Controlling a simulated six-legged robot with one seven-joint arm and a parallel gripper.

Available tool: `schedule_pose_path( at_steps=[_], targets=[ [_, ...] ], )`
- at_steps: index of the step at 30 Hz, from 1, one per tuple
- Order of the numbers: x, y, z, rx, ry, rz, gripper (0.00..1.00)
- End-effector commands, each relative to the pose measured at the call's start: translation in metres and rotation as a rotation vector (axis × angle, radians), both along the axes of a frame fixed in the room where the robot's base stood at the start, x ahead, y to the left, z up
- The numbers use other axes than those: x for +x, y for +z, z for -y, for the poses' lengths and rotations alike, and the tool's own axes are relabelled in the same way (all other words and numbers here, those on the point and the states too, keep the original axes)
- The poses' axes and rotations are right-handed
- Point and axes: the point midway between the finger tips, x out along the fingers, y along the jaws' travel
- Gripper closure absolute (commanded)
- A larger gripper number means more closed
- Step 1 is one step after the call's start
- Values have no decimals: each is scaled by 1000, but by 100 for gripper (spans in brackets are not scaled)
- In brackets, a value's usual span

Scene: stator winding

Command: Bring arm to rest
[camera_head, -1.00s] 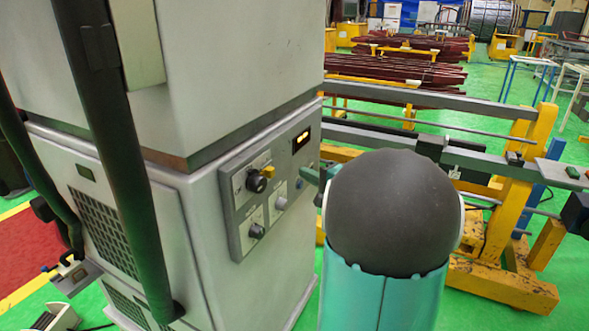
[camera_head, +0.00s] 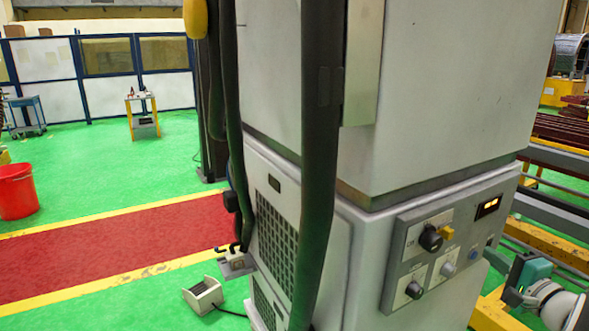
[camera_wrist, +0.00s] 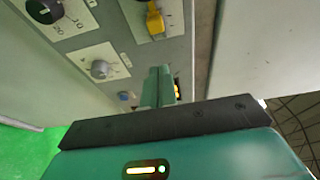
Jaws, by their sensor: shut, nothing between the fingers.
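My gripper (camera_wrist: 159,82) shows in the wrist view with its two green fingers together and nothing between them. It is in front of the cabinet's control panel (camera_wrist: 75,48); I cannot tell whether it touches the panel. Around it in that view are a black knob (camera_wrist: 45,10), a grey knob (camera_wrist: 100,68), a yellow lever (camera_wrist: 155,22) and a blue button (camera_wrist: 124,96). In the head view, part of my arm (camera_head: 535,272) shows at the lower right, just right of the panel (camera_head: 410,262). The fingertips are hard to make out there.
The tall grey cabinet (camera_head: 430,110) with thick dark hoses (camera_head: 320,150) fills the middle right. A foot pedal (camera_head: 203,294) lies on the green floor at its left. A red bucket (camera_head: 16,190) stands far left. The red walkway (camera_head: 110,240) is clear. Yellow-and-grey frames stand behind my arm.

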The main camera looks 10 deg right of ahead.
Motion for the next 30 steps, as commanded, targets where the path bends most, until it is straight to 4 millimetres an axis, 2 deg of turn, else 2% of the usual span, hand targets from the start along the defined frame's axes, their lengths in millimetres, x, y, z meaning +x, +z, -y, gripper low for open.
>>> schedule_pose_path(
  at_steps=[4, 8, 9, 12, 15, 18, 21, 25, 30],
  targets=[
    [16, 4, -74, -35, 189, -91, 100],
    [15, 0, -165, -115, 415, -236, 100],
    [10, -3, -192, -152, 483, -286, 100],
    [-10, -13, -251, -267, 634, -410, 100],
    [-36, -24, -296, -414, 752, -526, 100],
    [-64, -34, -326, -586, 837, -627, 100],
    [-90, -42, -343, -782, 884, -707, 100],
    [-117, -45, -351, -1056, 891, -769, 100],
    [-133, -39, -349, -1323, 841, -782, 100]
  ],
)
